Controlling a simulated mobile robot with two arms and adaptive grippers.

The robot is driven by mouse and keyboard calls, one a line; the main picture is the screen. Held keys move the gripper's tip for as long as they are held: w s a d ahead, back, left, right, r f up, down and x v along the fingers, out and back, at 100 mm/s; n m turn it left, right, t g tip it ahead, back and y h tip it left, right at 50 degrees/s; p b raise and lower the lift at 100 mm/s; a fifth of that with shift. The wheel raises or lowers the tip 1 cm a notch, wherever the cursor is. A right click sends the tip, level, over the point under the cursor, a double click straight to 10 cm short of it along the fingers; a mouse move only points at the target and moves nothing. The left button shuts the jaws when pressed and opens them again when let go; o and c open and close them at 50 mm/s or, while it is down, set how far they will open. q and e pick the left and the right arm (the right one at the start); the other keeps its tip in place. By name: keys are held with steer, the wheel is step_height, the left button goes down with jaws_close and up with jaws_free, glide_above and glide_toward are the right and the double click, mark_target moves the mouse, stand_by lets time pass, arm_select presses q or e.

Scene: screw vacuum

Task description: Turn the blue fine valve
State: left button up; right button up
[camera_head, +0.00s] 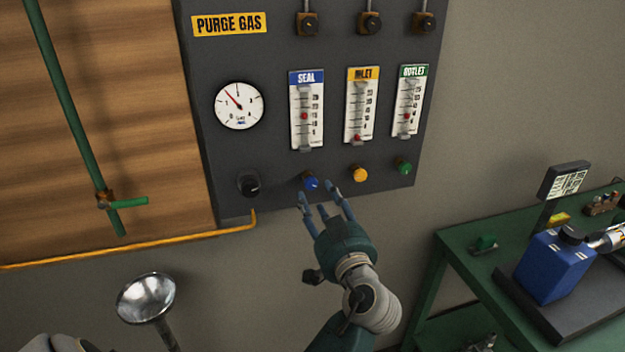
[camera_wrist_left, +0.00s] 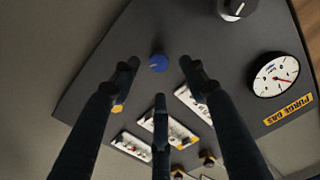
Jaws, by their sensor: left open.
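The blue fine valve (camera_head: 311,182) is a small round knob below the SEAL flow gauge (camera_head: 306,110) on the dark purge gas panel (camera_head: 275,160). My left gripper (camera_head: 322,200) is open and empty, its fingers pointing up at the panel just below and in front of the blue knob. In the left wrist view the blue knob (camera_wrist_left: 158,63) lies beyond the spread fingertips (camera_wrist_left: 157,80), with no finger seen touching it. My right gripper does not show.
A yellow knob (camera_head: 360,174) and a green knob (camera_head: 404,167) sit to the right of the blue one. A black knob (camera_head: 249,184) sits to its left. A round pressure gauge (camera_head: 239,106) is above. A green bench (camera_head: 470,262) with a blue container (camera_head: 553,265) stands right.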

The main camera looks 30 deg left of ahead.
mark_target(312, 185)
arm_select(q)
steer(key=p+x, duration=0.2)
steer(key=x, duration=0.4)
steer(key=shift+w, duration=0.15)
steer(key=shift+x, duration=0.75)
steer(key=shift+f, duration=0.1)
jaws_close()
